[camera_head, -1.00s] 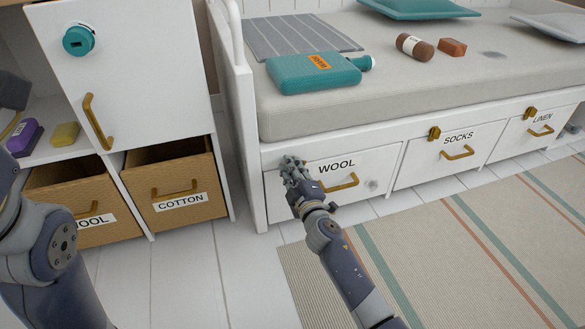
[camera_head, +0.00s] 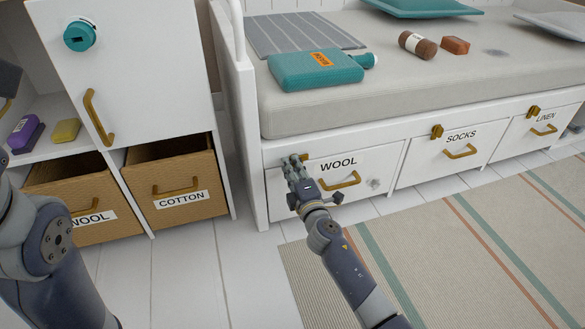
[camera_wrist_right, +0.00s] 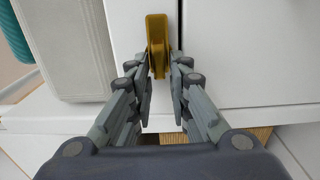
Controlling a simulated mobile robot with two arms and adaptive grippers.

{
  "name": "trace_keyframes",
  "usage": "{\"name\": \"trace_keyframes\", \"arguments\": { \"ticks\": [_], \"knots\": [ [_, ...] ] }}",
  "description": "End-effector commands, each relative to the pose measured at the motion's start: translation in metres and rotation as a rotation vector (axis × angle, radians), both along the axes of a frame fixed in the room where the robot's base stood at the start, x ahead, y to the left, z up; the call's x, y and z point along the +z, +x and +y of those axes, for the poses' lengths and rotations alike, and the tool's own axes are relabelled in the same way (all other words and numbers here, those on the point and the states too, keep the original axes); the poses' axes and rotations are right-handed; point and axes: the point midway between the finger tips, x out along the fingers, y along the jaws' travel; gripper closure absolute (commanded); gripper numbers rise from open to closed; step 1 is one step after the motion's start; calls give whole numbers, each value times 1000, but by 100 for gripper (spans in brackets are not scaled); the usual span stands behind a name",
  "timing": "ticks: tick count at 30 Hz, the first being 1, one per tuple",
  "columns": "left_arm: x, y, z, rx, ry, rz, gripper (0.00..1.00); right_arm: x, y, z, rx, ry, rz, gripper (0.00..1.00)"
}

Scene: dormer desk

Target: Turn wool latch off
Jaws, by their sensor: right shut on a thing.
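The wool drawer (camera_head: 375,163) is the left one under the bed, white, shut, with a WOOL label and a brass handle (camera_head: 340,181). Its wool latch is a small brass piece at the top left of the drawer front, mostly hidden by my right gripper (camera_head: 294,160) in the head view. In the right wrist view the wool latch (camera_wrist_right: 157,32) stands lengthwise between the fingers of my right gripper (camera_wrist_right: 158,72), which are shut on its lower end.
The socks drawer (camera_head: 485,145) and linen drawer (camera_head: 560,117) have brass latches (camera_head: 437,131) above them. A white cabinet (camera_head: 150,75) with open wicker baskets stands at the left. A teal bottle (camera_head: 315,69) lies on the bed. The striped rug (camera_head: 420,250) is clear.

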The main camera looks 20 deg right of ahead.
Motion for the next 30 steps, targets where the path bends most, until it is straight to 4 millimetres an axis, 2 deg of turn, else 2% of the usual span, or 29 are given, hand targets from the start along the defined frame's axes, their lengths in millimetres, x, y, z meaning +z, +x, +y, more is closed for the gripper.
{"name": "trace_keyframes", "arguments": {
  "ticks": [8,9,10,23,26,30],
  "knots": [
    [0,-1,0,0,0,-2,60,-1,-1,1,3,-3,2,100],
    [0,-1,0,0,0,-2,60,-1,-1,1,3,-3,2,78],
    [0,-1,0,0,0,-2,60,-1,-1,1,3,-3,2,71],
    [1,-2,1,0,-3,-3,60,-1,-4,0,1,-2,1,70],
    [1,-1,1,0,-2,-3,60,-2,-14,-1,1,-3,2,70],
    [0,-1,0,-1,-1,-2,60,-2,-36,-1,2,0,3,70]
  ]
}}
